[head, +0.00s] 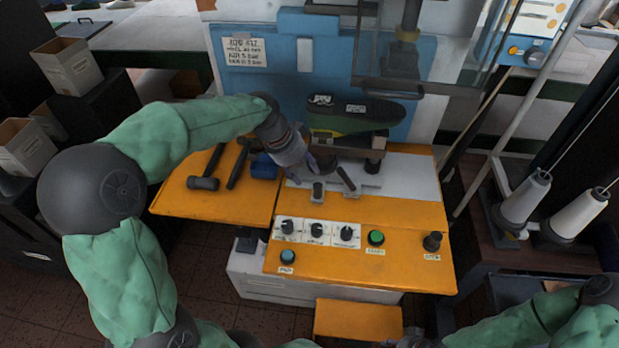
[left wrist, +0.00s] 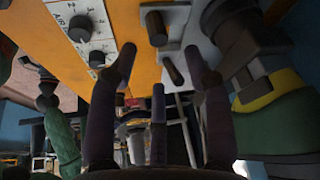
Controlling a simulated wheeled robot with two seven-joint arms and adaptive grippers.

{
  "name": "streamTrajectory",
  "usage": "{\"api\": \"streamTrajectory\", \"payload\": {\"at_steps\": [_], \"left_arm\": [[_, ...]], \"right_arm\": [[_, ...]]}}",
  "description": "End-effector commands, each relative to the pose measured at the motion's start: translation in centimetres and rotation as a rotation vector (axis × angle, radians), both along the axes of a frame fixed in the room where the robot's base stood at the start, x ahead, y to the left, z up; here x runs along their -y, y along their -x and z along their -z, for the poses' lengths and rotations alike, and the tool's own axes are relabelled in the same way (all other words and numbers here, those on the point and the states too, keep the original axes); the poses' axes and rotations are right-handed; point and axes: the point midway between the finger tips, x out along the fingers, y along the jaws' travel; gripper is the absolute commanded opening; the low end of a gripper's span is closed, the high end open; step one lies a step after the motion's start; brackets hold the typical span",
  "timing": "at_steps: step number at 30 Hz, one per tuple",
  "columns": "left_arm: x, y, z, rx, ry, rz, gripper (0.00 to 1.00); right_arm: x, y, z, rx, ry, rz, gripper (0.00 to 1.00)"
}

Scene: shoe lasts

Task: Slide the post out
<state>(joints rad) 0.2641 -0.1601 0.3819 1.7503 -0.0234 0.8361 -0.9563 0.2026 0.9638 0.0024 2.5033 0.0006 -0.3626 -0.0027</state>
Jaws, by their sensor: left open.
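Two short dark posts stand on the light metal plate of the machine in the head view: one nearer the front (head: 318,192) and one leaning to the right of it (head: 346,179). In the left wrist view, they show as a post near the top (left wrist: 156,28) and a lower one (left wrist: 172,68). I cannot tell which one is the task's post. My left gripper (head: 308,166) is just behind and left of them. Its dark fingers, spread open with nothing between them, also show in the left wrist view (left wrist: 160,75).
A dark green shoe last (head: 362,112) sits close behind my left gripper. Two hammers (head: 205,182) and a blue block (head: 264,166) lie on the orange table (head: 180,205) to the left. The control panel (head: 340,262) has knobs and buttons in front. White thread cones (head: 526,196) stand at right.

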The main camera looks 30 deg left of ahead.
Motion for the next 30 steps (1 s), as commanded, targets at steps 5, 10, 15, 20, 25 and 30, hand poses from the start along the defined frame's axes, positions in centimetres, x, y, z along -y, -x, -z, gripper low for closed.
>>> {"api": "streamTrajectory", "payload": {"at_steps": [5, 10, 15, 20, 25, 30], "left_arm": [[-0.6, 0.6, -2.1, 0.003, -0.001, -0.001, 0.5], [-0.7, 0.8, -2.7, 0.002, -0.001, -0.001, 0.5], [-0.7, 0.9, -2.7, 0.001, 0.0, 0.0, 0.5], [-0.7, 0.9, -2.7, 0.001, 0.0, 0.0, 0.5], [-0.7, 0.9, -2.7, 0.001, 0.0, 0.0, 0.5], [-0.7, 0.9, -2.7, 0.001, 0.0, 0.0, 0.5]], "right_arm": [[0.0, 0.0, 0.0, 0.0, 0.0, 0.0, 0.48], [0.0, 0.0, 0.0, 0.0, 0.0, 0.0, 0.48], [0.0, 0.0, 0.0, 0.0, 0.0, 0.0, 0.48], [0.0, 0.0, 0.0, 0.0, 0.0, 0.0, 0.48], [0.0, 0.0, 0.0, 0.0, 0.0, 0.0, 0.48], [0.0, 0.0, 0.0, 0.0, 0.0, 0.0, 0.48]]}}
